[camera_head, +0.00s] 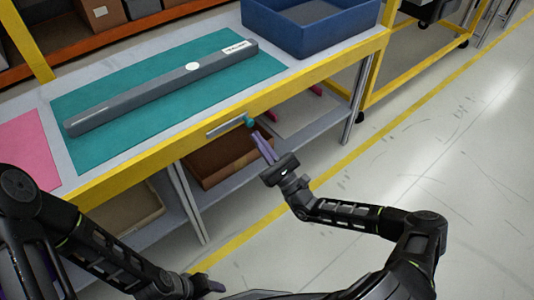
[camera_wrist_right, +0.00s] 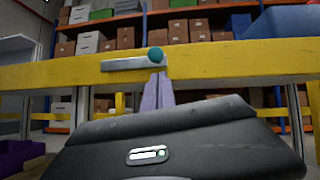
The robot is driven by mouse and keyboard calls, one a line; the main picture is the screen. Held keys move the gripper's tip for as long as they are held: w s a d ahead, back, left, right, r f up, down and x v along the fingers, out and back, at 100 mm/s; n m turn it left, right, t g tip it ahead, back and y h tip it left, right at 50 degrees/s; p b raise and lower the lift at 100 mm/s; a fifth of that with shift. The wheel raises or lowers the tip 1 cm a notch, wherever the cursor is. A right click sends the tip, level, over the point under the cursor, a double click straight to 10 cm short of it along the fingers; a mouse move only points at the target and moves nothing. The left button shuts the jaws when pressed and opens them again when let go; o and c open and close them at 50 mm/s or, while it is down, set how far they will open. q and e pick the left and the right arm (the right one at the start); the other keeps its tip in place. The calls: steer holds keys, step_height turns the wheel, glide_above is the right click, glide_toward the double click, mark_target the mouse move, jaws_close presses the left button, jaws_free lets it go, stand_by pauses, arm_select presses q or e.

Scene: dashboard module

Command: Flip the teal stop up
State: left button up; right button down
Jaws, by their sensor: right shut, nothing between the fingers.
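The teal stop (camera_head: 250,122) is a small round knob at the right end of a grey metal bar (camera_head: 224,128) on the yellow front edge of the workbench. In the right wrist view the teal stop (camera_wrist_right: 155,53) sits at the bar's (camera_wrist_right: 125,64) right end. My right gripper (camera_head: 262,140) is shut and empty, its purple fingers pointing up just below the stop. In the wrist view its fingertips (camera_wrist_right: 158,78) are right under the stop; I cannot tell if they touch. My left arm shows at lower left, its gripper (camera_head: 215,287) only partly visible at the bottom edge.
A long grey dashboard module (camera_head: 160,85) lies on a teal mat (camera_head: 95,148). A blue bin (camera_head: 310,38) stands at the back right, a pink mat (camera_head: 28,150) at left. The floor right of the bench is clear.

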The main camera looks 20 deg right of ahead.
steer(key=shift+w+a+r, duration=0.1)
steer(key=shift+a+r, duration=0.1)
steer(key=shift+r, duration=0.8)
steer(key=shift+r, duration=0.1)
steer(key=shift+w+d+r+n+g+y+p, duration=0.15)
steer(key=shift+r+n+g+y+p, duration=0.2)
steer(key=shift+r+n+y+p, duration=0.35)
steer(key=shift+s+d+r+n+g+y+p, duration=0.1)
steer(key=shift+r+n+g+y+p, duration=0.3)
steer(key=shift+n+p, duration=0.45)
step_height(320, 180, up, 13)
steer(key=n+g+y+p, duration=0.1)
steer(key=n+g+p, duration=1)
steer(key=n+p, duration=0.9)
glide_above(253, 124)
steer(key=s+a, duration=0.5)
steer(key=a, duration=0.2)
steer(key=shift+w+m, duration=0.15)
steer(key=shift+m, duration=0.1)
steer(key=shift+g, duration=0.35)
